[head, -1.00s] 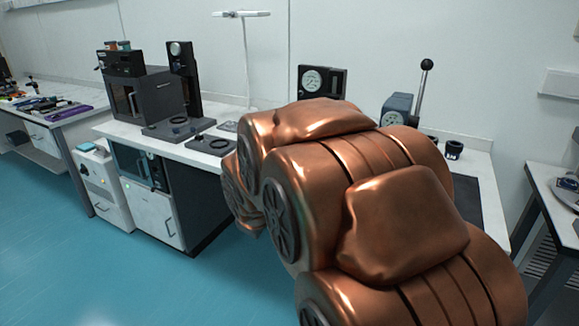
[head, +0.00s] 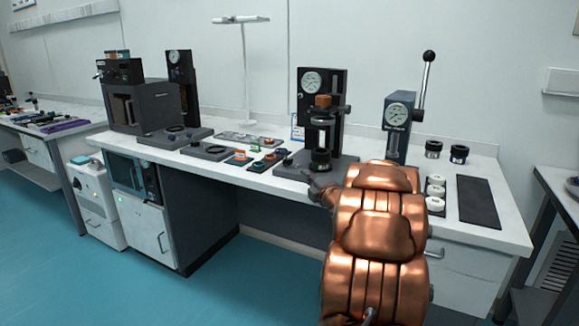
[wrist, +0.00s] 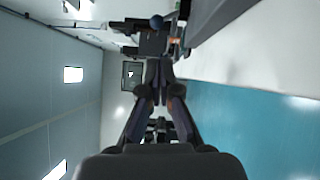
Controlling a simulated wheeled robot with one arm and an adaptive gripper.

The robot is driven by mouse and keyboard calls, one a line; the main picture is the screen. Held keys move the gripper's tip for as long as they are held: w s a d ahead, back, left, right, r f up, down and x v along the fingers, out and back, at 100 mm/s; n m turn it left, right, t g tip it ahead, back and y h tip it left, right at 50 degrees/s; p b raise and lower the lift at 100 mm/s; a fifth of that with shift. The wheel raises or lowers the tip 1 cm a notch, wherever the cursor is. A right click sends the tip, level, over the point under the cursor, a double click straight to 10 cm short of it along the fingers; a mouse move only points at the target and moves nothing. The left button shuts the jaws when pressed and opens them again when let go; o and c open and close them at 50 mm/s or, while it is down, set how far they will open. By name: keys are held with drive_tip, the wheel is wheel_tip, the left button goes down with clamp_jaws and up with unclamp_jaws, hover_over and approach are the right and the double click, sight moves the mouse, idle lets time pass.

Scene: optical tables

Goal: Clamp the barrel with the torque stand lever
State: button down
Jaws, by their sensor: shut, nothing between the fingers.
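A black stand (head: 337,90) with a white dial stands at the middle of the bench. A dark cylinder (head: 320,160), which looks like the barrel, sits upright on its base under an orange-brown block (head: 323,101). A short dark handle (head: 341,110) sticks out at the column's right. I cannot tell whether this handle is the clamping lever or whether the barrel is clamped. My gripper (head: 314,184) is low at the front edge of this stand's base, apart from the barrel and handle. In the wrist view my gripper (wrist: 160,68) is shut and empty.
A blue-grey gauge stand (head: 396,128) with a tall black-knobbed lever (head: 425,85) stands right of the black stand. Dark rings (head: 433,149), white rings (head: 435,190) and a dark mat (head: 478,202) lie farther right. Small parts (head: 262,160) lie to the left.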

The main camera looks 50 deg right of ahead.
sight(286, 153)
drive_tip(key=shift+s+d+f+n, duration=0.15)
drive_tip(key=shift+s+d+n, duration=0.15)
drive_tip(key=shift+s+n, duration=0.1)
drive_tip(key=x, duration=1.4)
drive_tip(key=shift+w+a+p, duration=0.1)
drive_tip(key=shift+a+p, duration=0.05)
drive_tip(key=shift+p, duration=0.2)
